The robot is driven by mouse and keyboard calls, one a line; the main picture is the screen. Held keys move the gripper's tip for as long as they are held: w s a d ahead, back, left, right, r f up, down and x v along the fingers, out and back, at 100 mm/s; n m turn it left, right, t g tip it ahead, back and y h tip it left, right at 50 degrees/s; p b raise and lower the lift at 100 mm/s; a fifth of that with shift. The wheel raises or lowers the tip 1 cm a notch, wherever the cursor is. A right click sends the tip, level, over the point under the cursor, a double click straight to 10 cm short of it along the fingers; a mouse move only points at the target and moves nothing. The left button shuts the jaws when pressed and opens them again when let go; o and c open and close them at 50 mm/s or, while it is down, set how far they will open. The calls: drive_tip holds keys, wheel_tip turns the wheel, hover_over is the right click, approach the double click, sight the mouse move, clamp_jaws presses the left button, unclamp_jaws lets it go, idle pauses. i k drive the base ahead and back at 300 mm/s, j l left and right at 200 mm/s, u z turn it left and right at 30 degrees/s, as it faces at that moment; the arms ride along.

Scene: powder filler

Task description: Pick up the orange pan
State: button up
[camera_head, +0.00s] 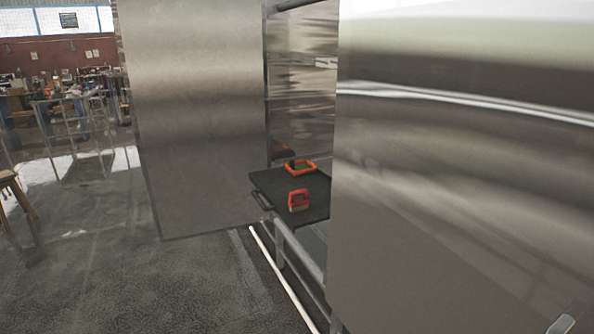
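An orange object with an open, frame-like outline, which looks like the orange pan (300,165), lies on a dark tray (265,182) inside an open metal cabinet. A smaller red-orange object with a pale lower edge, perhaps a brush (298,201), stands nearer on the same tray. The tray's right side is hidden behind the large metal panel on the right. My gripper is not in view.
A steel door (198,110) stands left of the opening. A large shiny metal panel (460,180) fills the right side. A grey part (562,324) shows at the bottom right; I cannot tell what it is. The floor (130,285) at front left is clear.

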sight(303, 166)
drive_tip(key=i+j+u, duration=0.35)
drive_tip(key=i, duration=0.25)
drive_tip(key=i+u, duration=0.35)
drive_tip(key=i, duration=0.25)
drive_tip(key=i+j, duration=0.15)
drive_tip(key=i, duration=0.85)
drive_tip(key=i+j+u, duration=0.1)
drive_tip(key=i, duration=0.9)
drive_tip(key=i+l+z, duration=0.1)
drive_tip(key=i+z, duration=0.25)
drive_tip(key=z, duration=0.15)
drive_tip(key=i+z, duration=0.45)
drive_tip(key=i+j+z, duration=0.1)
drive_tip(key=i+z, duration=0.15)
drive_tip(key=z, duration=0.25)
drive_tip(key=i+j+z, duration=0.25)
drive_tip(key=z, duration=0.2)
drive_tip(key=i, duration=0.05)
